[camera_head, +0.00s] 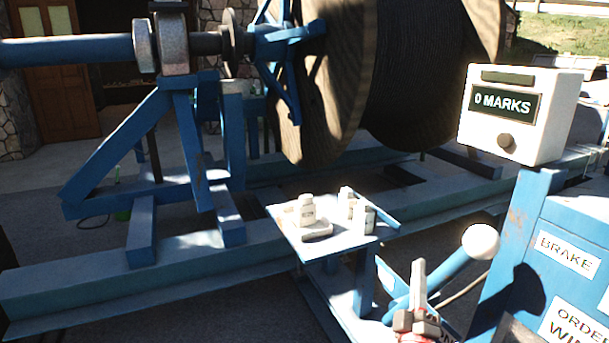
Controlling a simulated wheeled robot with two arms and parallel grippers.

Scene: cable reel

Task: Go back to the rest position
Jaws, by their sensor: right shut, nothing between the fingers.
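My right gripper (418,290) shows at the bottom, right of centre, with its grey fingers pointing up. It is shut and empty. It is in front of a blue lever (443,272) with a white ball knob (480,242); the knob is up and to the right of the fingers, apart from them. My left gripper is not in view.
A blue cabinet (530,225) marked BRAKE stands at right, under a white counter box (515,115) reading "0 MARKS". A small table (345,243) holds several white containers (306,210). The large wooden reel (310,100) sits in a blue frame (185,250) behind.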

